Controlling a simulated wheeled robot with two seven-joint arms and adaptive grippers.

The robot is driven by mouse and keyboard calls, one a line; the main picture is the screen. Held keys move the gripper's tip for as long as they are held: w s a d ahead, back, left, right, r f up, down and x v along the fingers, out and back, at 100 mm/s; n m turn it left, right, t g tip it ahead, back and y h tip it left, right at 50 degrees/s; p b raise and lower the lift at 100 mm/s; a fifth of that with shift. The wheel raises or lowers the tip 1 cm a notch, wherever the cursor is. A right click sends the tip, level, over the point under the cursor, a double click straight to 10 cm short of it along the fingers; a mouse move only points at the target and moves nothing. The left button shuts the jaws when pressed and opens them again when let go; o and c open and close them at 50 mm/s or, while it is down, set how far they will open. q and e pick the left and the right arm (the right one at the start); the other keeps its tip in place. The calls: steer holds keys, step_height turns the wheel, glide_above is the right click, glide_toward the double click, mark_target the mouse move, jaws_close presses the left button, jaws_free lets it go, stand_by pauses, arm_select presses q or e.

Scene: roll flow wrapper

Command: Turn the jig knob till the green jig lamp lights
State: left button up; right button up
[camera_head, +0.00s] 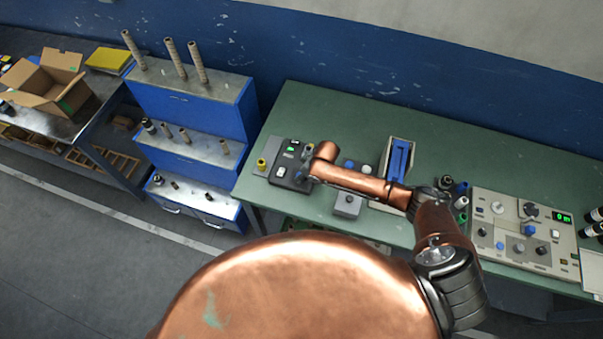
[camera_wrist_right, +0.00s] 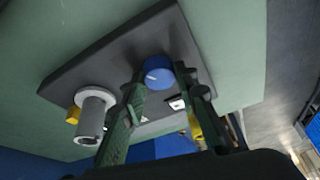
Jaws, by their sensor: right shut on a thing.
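The black jig panel (camera_head: 279,181) lies at the left end of the green table. A blue knob (camera_wrist_right: 158,70) stands on the panel in the right wrist view. My right gripper (camera_wrist_right: 161,79) is shut on this knob, with a dark finger on either side. In the head view my right arm reaches in from the right and its wrist hides part of the panel. A small bright green patch (camera_head: 291,149) shows at the panel's far side; it is too small to tell whether it is a lamp or a display. My left gripper is out of view.
A grey cylinder (camera_wrist_right: 95,110) and a yellow part (camera_wrist_right: 72,115) stand close to the gripper. A grey box (camera_head: 347,206) and a blue-lined tray (camera_head: 399,157) lie under or beside my forearm. A control board (camera_head: 490,230) is at the right; blue steps (camera_head: 190,100) stand left.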

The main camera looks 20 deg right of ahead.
stand_by(0.3)
steer(key=o, duration=1.2)
steer(key=shift+c, duration=0.2)
steer(key=v, duration=1.2)
